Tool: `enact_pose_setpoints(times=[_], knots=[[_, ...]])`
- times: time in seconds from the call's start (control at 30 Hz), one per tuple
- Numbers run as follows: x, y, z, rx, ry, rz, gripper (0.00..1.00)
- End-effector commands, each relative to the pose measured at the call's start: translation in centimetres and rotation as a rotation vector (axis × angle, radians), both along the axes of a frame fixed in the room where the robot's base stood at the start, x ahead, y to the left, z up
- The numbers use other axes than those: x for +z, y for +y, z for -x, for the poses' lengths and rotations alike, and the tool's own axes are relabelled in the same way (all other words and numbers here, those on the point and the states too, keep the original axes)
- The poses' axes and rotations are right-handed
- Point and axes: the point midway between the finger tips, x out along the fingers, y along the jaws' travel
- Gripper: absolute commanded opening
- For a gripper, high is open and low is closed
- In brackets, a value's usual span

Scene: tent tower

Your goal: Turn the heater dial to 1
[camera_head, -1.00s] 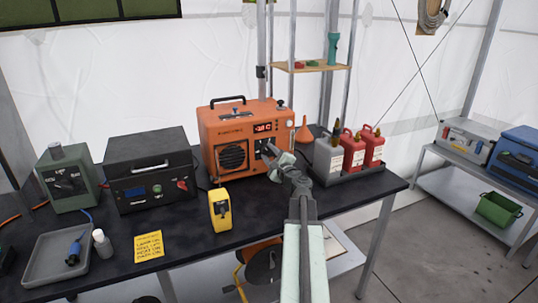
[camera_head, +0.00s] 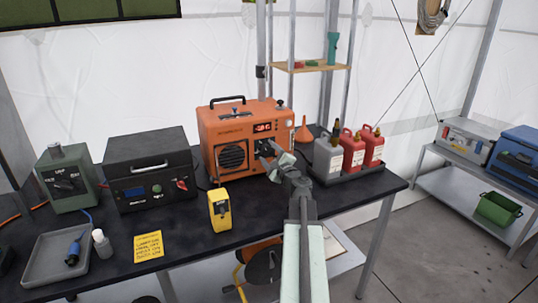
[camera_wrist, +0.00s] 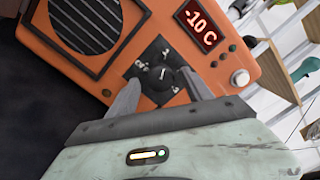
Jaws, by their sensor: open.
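The orange heater (camera_head: 220,140) stands on the black table in the head view. In the wrist view its front panel (camera_wrist: 185,70) fills the upper half, tilted, with a red display reading "-10 C" (camera_wrist: 197,24). The black dial (camera_wrist: 161,80) sits on a dark plate with small white marks around it; the marks are too blurred to read for certain. My gripper (camera_wrist: 160,94) is open, with its two fingers apart at the lower left and right of the dial. It also shows in front of the heater in the head view (camera_head: 271,158). I cannot tell whether a finger touches the dial.
The heater's round grille (camera_wrist: 83,22) is left of the dial; a white knob (camera_wrist: 240,78) is to the right. A grey can (camera_head: 327,160) and red cans (camera_head: 354,155) stand right of my arm. A yellow device (camera_head: 220,210) stands in front of the heater.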

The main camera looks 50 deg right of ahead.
Motion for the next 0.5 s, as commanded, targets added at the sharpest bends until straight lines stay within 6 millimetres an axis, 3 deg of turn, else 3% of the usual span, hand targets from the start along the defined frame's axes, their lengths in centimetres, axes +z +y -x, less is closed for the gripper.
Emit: enact_pose_setpoints(times=[0.17,0.5], knots=[[-0.1,0.7,1.6,-0.001,0.0,0.0,0.59],[-0.4,2.8,7.1,-0.001,0.0,0.0,0.59]])
